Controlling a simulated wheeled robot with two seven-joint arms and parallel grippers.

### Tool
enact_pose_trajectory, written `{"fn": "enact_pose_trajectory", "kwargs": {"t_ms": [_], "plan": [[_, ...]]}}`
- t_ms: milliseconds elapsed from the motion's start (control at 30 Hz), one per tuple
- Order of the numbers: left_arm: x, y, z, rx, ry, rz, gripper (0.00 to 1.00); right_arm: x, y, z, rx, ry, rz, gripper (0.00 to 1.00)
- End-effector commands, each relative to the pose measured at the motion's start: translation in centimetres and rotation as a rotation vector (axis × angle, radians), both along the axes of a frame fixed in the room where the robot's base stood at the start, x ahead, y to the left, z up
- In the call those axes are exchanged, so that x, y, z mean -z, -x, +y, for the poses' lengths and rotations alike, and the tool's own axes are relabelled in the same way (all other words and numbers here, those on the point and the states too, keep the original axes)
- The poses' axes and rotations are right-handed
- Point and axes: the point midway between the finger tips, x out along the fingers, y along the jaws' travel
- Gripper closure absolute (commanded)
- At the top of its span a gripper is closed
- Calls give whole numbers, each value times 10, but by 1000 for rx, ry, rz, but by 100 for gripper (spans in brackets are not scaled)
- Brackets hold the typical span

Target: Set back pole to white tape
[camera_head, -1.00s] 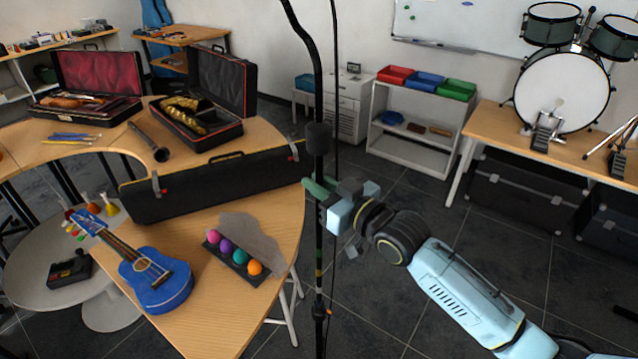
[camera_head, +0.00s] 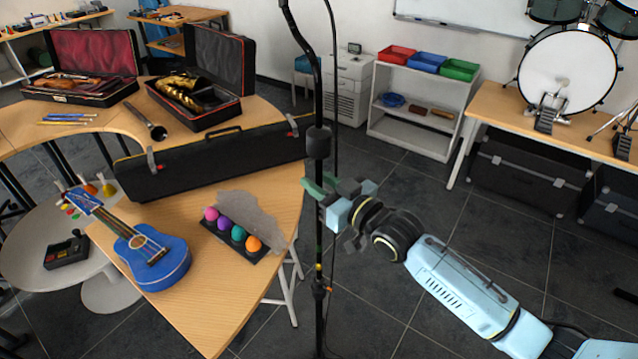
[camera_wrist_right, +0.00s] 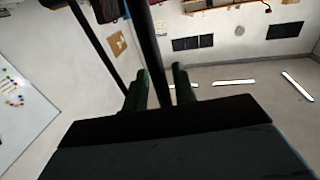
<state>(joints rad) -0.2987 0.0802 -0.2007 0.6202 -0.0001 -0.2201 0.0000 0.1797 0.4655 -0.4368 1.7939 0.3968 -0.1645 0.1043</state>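The black pole (camera_head: 319,230) stands upright in the middle of the head view, with a thick collar and a bent top part. Its lower end is out of view. My right gripper (camera_head: 322,190) is around the pole at mid height, with one finger on either side. In the right wrist view the pole (camera_wrist_right: 151,50) passes between the two dark fingers (camera_wrist_right: 160,88), with little gap. Small yellowish and orange marks show low on the pole. I cannot make out white tape on the floor. My left gripper is not in view.
A curved wooden table (camera_head: 215,310) is left of the pole, with a blue ukulele (camera_head: 155,255), coloured eggs and instrument cases (camera_head: 215,165). A white shelf (camera_head: 415,135) stands behind. A drum set (camera_head: 570,70) is on a table at right. Dark tiled floor (camera_head: 460,215) is clear behind my arm.

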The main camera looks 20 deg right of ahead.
Motion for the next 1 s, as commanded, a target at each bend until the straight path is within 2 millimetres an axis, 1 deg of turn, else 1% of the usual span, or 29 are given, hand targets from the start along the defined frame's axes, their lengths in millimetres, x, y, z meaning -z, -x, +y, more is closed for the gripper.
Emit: {"fn": "enact_pose_trajectory", "kwargs": {"t_ms": [300,433,567,833,1000], "plan": [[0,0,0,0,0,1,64,3,1,0,0,2,6,68],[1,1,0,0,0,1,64,4,8,-4,0,2,7,68],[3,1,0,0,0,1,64,5,27,-13,-1,4,8,68],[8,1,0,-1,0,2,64,5,77,-38,-2,4,8,68],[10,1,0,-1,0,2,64,4,100,-51,-1,4,8,68]]}}
